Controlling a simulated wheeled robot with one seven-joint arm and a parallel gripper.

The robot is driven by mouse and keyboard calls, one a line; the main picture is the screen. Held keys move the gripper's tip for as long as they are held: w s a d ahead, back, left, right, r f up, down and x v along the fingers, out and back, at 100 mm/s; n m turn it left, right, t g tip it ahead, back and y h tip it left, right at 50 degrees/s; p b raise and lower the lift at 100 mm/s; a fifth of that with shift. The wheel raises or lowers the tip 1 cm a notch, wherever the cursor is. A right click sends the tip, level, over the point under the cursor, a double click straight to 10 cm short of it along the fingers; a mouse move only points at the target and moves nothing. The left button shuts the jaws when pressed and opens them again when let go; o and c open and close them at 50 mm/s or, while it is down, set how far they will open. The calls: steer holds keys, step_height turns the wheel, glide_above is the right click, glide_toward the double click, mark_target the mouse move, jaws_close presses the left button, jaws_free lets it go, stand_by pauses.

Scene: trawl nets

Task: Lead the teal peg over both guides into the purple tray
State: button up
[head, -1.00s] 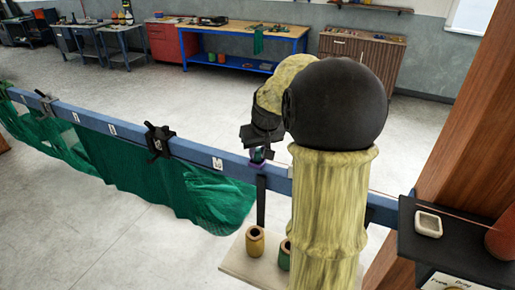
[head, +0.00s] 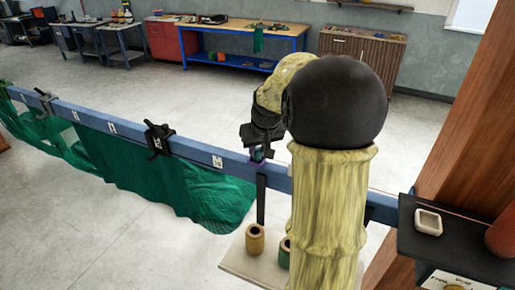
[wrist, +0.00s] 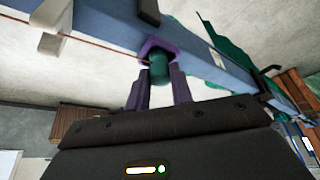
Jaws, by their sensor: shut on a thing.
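My gripper (wrist: 160,88) is shut on the teal peg (wrist: 160,72); its two purple-grey fingers stand either side of it. A brighter purple rim, apparently the purple tray (wrist: 150,43), curves around the peg's far end against the blue beam. I cannot tell whether the peg rests in it. A thin reddish line runs along the beam to the peg. A black piece (wrist: 150,10) and a pale piece (wrist: 48,44) on the beam may be the guides. In the head view my gripper (head: 258,154) is at the beam; my arm hides the beam to its right.
The blue beam (head: 100,125) crosses the view, with green netting (head: 200,195) and a black clamp (head: 159,139) at left. Tan and green spools (head: 255,238) stand on a low shelf. A dark shelf (head: 410,240) with a pale dish (head: 428,222) and a wooden post (head: 470,140) are at right.

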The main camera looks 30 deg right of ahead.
steer(key=shift+f, duration=0.2)
steer(key=o, duration=1)
steer(key=shift+o, duration=0.2)
steer(key=shift+r, duration=0.1)
steer(key=d+b+v, duration=0.1)
steer(key=b+v, duration=0.1)
steer(key=v, duration=1.5)
steer(key=shift+a+r, duration=0.2)
steer(key=shift+a, duration=0.3)
steer(key=s+a+f+g, duration=0.1)
steer(key=a+f, duration=0.3)
steer(key=f, duration=0.4)
steer(key=s+a+f, duration=0.1)
steer(key=a+f, duration=0.3)
steer(key=f, duration=0.4)
steer(key=s+a+f, duration=0.3)
steer(key=s+f, duration=0.1)
steer(key=f, duration=0.2)
steer(key=s+a+f+n+g, duration=0.1)
steer(key=s+a+f, duration=0.2)
steer(key=s+f, duration=0.2)
steer(key=shift+a+f+y, duration=0.3)
steer(key=shift+f, duration=0.2)
